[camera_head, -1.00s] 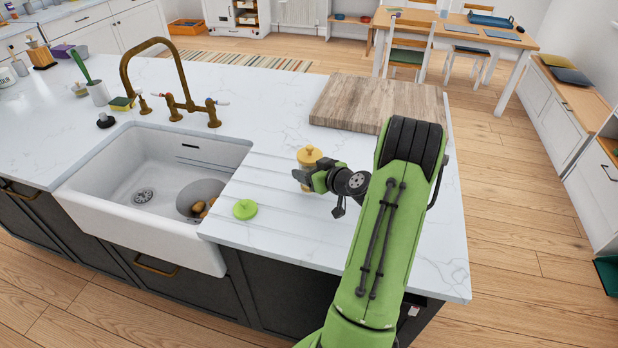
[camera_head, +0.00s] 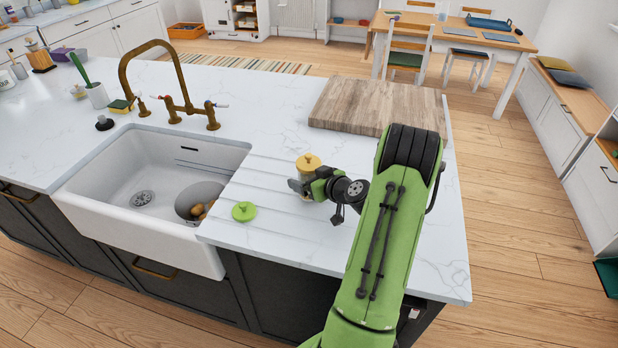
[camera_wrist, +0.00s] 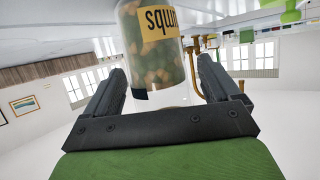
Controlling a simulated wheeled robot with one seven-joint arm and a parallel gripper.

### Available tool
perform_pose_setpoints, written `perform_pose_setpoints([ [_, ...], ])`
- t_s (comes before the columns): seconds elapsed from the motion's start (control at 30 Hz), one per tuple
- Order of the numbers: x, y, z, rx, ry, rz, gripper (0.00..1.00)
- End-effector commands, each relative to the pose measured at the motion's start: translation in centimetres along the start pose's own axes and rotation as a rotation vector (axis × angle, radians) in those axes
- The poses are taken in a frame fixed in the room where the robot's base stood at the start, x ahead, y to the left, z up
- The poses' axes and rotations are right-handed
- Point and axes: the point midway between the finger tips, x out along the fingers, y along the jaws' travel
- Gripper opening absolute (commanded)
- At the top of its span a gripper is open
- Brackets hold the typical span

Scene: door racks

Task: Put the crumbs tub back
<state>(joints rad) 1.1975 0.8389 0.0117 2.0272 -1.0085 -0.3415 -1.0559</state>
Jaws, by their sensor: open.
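The crumbs tub is a clear jar with a yellow lid (camera_head: 308,161), standing on the white worktop right of the sink. In the wrist view the tub (camera_wrist: 155,60) shows brownish contents and a yellow label with part of its lettering readable. My gripper (camera_head: 298,186) is at the tub's near side, low by the worktop. In the wrist view its two dark fingers are spread, one on each side of the tub, with gaps showing. My gripper and arm hide part of the tub in the head view.
A green lid-like disc (camera_head: 244,211) lies left of the tub, near the sink (camera_head: 150,165). A bowl (camera_head: 199,200) with brown items sits in the sink. A wooden board (camera_head: 370,105) lies behind the tub. A brass tap (camera_head: 178,85) stands behind the sink.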

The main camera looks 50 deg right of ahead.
Motion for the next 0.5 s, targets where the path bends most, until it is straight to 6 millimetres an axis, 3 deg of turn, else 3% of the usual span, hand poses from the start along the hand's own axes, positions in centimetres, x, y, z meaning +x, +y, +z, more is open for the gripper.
perform_pose_setpoints([
  [0.07, -0.6, 0.1, -0.4, 0.002, 0.0, 0.003, 0.9],
  [0.4, -9.4, 0.1, -0.2, 0.002, 0.001, 0.007, 0.9],
  [0.5, -11.1, 0.1, -0.2, 0.0, 0.0, 0.004, 0.9],
])
